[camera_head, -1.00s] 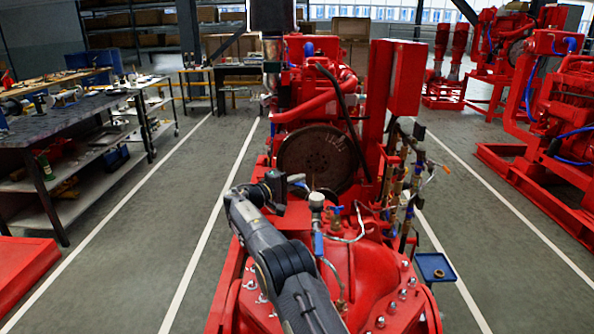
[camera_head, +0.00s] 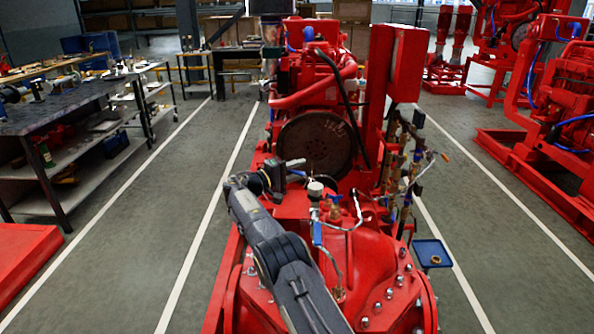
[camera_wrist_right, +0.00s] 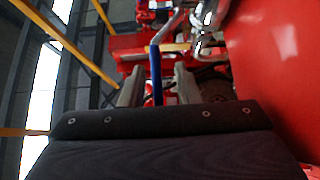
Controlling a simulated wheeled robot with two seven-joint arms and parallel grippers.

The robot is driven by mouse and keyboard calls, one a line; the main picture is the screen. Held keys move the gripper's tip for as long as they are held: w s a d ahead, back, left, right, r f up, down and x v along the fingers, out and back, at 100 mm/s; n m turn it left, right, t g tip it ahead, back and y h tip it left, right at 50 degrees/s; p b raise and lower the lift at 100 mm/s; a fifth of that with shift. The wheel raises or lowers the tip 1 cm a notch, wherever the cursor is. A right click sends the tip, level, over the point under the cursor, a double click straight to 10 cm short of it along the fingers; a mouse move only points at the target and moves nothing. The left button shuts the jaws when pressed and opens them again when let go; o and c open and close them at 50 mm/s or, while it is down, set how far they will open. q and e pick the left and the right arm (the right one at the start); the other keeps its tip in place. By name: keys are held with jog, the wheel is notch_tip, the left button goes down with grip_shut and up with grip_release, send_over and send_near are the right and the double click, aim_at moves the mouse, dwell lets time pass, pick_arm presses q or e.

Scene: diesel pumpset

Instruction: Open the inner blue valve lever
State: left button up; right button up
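In the head view my right gripper (camera_head: 293,168) is over the red pump, left of the gauge fitting (camera_head: 315,188). A small piece of blue shows beside its fingers. In the right wrist view its two grey fingers (camera_wrist_right: 160,88) stand apart, with a long blue lever (camera_wrist_right: 156,74) between them and gaps visible on both sides. I cannot tell whether a finger touches it. Another blue lever (camera_head: 317,233) hangs upright below the gauge fitting, and a small blue handle (camera_head: 335,198) sits to its right. My left gripper is out of view.
The red engine with a dark flywheel (camera_head: 316,143) stands just behind. Pipes and brass valves (camera_head: 397,180) and a small blue tray (camera_head: 432,252) are at the right. A workbench (camera_head: 60,118) stands at the left. Grey floor is clear on both sides of the pump.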

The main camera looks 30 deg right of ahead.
aim_at(290, 172)
jog(key=a, duration=0.5)
jog(key=a+b, duration=0.1)
jog(key=a, duration=0.1)
jog(key=shift+s+a, duration=0.35)
jog(key=shift+a, duration=0.05)
jog(key=shift+c, duration=0.3)
